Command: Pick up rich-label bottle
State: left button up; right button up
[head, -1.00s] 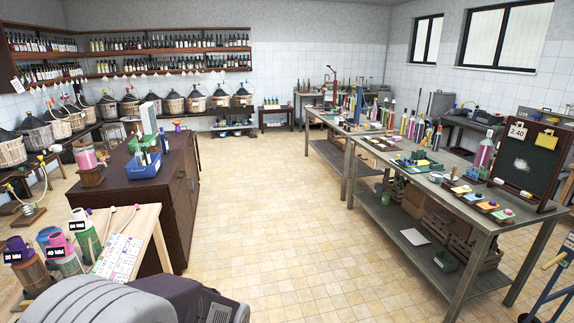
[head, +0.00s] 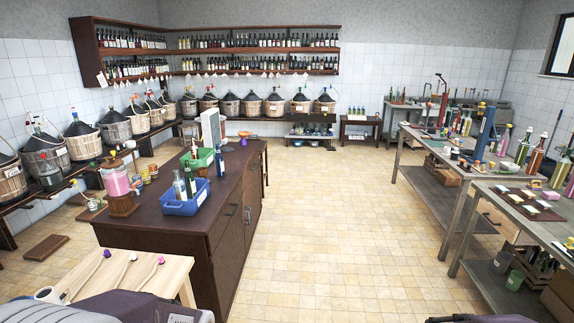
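No bottle in view has a label that I can read as "rich". Several bottles stand in a blue basket (head: 183,204) on the dark brown counter (head: 150,229). Many dark bottles (head: 250,63) line the wall shelves. Neither of my grippers is in view.
Wicker-basket demijohns (head: 84,140) line the left and back walls. A light wooden table (head: 130,277) stands at the lower left. A metal worktable (head: 550,232) with a brown mat stands at the right. The tiled floor (head: 340,230) between counter and tables is clear.

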aim_at(219, 160)
jog(key=i, duration=3.1)
jog(key=i+u, duration=0.25)
jog(key=i, duration=0.2)
jog(key=i+l+u, duration=0.3)
jog(key=i, duration=0.2)
jog(key=i+l+u, duration=0.1)
jog(key=i+u, duration=0.15)
jog(key=i, duration=0.2)
